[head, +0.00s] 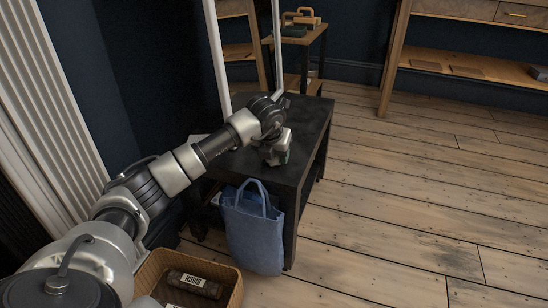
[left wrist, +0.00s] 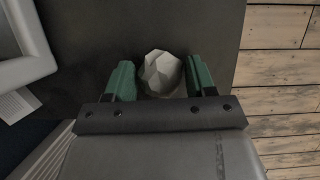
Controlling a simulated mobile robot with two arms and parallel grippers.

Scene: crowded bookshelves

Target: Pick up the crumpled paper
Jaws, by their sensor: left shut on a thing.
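The crumpled paper (left wrist: 161,72) is a pale, faceted ball between the green fingers of my left gripper (left wrist: 160,80) in the left wrist view. My left gripper is shut on it, with a finger at each side. In the head view my left gripper (head: 277,155) points down over the top of the black table (head: 310,125). The paper is mostly hidden by the gripper there. I cannot tell whether the paper touches the table top. My right gripper is not in view.
A blue bag (head: 254,235) hangs at the table's front side. A wicker basket (head: 233,291) with a dark labelled item (head: 194,283) stands at the bottom. A white frame (left wrist: 22,38) stands on the table's left. Wooden floor (head: 400,200) is clear at right; shelves (head: 460,68) stand behind.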

